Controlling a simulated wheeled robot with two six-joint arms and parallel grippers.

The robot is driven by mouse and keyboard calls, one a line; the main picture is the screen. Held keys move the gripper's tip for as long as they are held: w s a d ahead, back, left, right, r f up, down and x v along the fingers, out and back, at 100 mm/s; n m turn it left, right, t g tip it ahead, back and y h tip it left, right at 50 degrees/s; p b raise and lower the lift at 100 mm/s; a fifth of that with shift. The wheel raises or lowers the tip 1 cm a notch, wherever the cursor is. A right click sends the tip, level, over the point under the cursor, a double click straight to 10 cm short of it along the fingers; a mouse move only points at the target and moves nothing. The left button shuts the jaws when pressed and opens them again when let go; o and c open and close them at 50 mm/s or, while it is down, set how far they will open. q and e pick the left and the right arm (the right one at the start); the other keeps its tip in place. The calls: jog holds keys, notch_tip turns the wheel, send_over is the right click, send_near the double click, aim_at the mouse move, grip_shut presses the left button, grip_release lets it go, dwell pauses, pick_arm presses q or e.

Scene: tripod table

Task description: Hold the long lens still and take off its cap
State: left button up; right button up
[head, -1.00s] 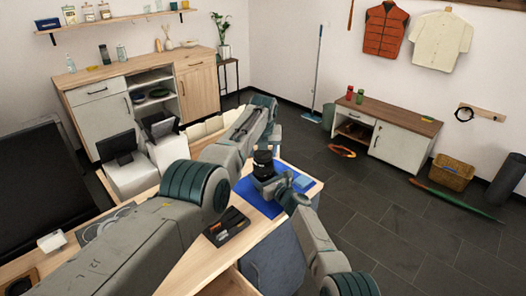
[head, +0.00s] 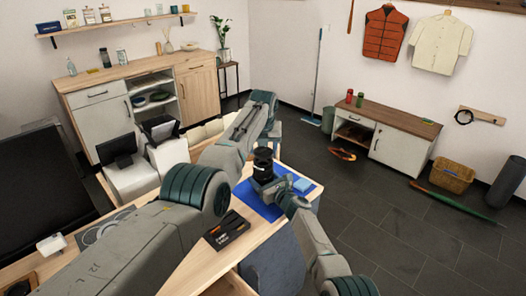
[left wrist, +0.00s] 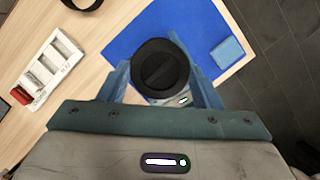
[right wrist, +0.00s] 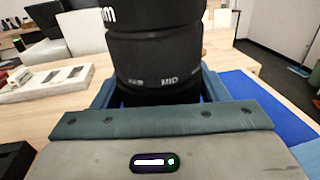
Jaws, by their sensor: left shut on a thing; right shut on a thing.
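The long black lens (head: 263,168) stands upright over the blue mat (head: 248,193) near the table's right end. In the right wrist view its ringed barrel with white lettering (right wrist: 155,62) fills the space between my right gripper's (right wrist: 150,100) fingers, which are shut on it low down. The round black cap (left wrist: 160,68), with a bar across its face, shows in the left wrist view between my left gripper's (left wrist: 163,85) blue fingers, shut on its sides from above. The cap's lower edge is hidden, so I cannot tell whether it touches the lens.
A light blue folded cloth (head: 302,184) lies on the mat's right part. A white tray (left wrist: 48,70) and a black ring (left wrist: 82,3) lie on bare wood left of the mat.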

aim_at(263, 149)
pick_arm(q)
jog(key=shift+r, duration=1.8)
pick_arm(e)
jog(key=o, duration=1.5)
jog(key=shift+c, duration=0.2)
